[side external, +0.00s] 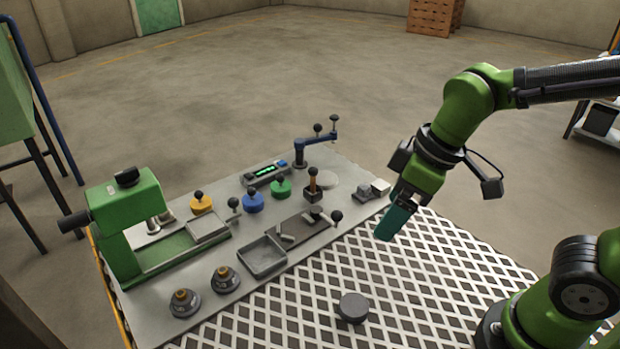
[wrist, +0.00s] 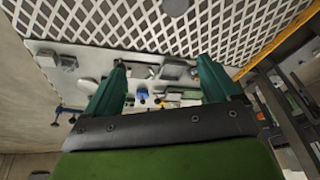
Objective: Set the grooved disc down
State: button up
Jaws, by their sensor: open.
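A dark grey round disc (side external: 353,307) lies flat on the white lattice table top (side external: 440,270) near the front edge in the side view. It looks like the grooved disc, but a groove is too small to make out. It also shows, partly cut off, at the top edge of the wrist view (wrist: 176,7). My gripper (side external: 388,232) is above the lattice, up and to the right of the disc, and apart from it. In the wrist view its two teal fingers (wrist: 161,64) are spread wide with nothing between them.
A grey plate (side external: 160,322) carries a green machine (side external: 125,222), a shallow grey tray (side external: 263,257), coloured knobs, two dark round fixtures and a blue lever post (side external: 300,153). A pale round pad (side external: 328,179) lies near the back. The lattice around the disc is clear.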

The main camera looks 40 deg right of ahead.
jog(key=a+f+n+g+h, duration=0.25)
jog(key=a+n, duration=0.25)
jog(key=n, duration=1.7)
send_over(354, 304)
jog(key=shift+g, duration=0.35)
jog(key=f, duration=1.1)
jog(key=shift+w+d+f, duration=0.1)
jog(key=shift+d+f, duration=0.2)
jog(key=shift+f, duration=0.1)
jog(key=shift+a+f, duration=0.15)
jog(key=shift+f, duration=1.15)
jog(key=shift+a+f, duration=0.15)
jog(key=shift+f, duration=1.15)
jog(key=c, duration=1.7)
jog(key=shift+o, duration=0.2)
notch_tip(354, 304, up, 11)
jog(key=m, duration=0.5)
jog(key=w+d+r+m, duration=0.3)
jog(key=w+d+m, duration=0.2)
jog(key=d+m, duration=0.3)
jog(key=w+d+r+m, duration=0.4)
jog(key=d+m, duration=0.4)
jog(key=m, duration=0.6)
jog(key=shift+w+d, duration=0.3)
jog(key=shift+w, duration=0.5)
